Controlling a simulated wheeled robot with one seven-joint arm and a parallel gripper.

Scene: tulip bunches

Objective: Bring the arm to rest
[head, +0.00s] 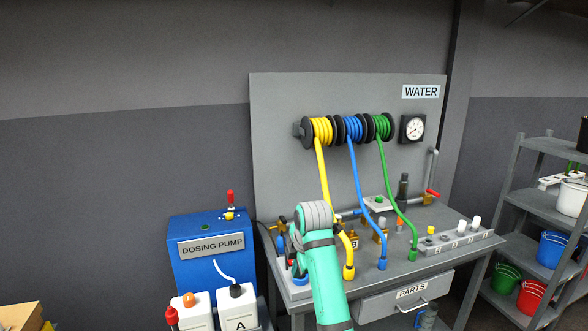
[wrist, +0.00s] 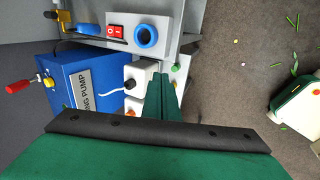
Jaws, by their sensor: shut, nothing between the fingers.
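My teal arm (head: 325,280) reaches up from the bottom of the head view, in front of the bench. Its grey wrist end (head: 314,217) overlaps the bench's left part, and the fingers are hidden in that view. In the wrist view my gripper (wrist: 162,78) shows as two green fingers close together, shut and empty. In that picture the fingers overlap the white bottles beside the dosing pump. I cannot tell the exact gap, and no contact is clear.
The blue dosing pump (head: 208,268) stands left, with white bottles (head: 238,307) in front. The bench (head: 440,238) carries yellow, blue and green hoses. A shelf (head: 530,215) with buckets stands right. The wrist view shows floor (wrist: 228,60) with green scraps and a white-green object (wrist: 297,105).

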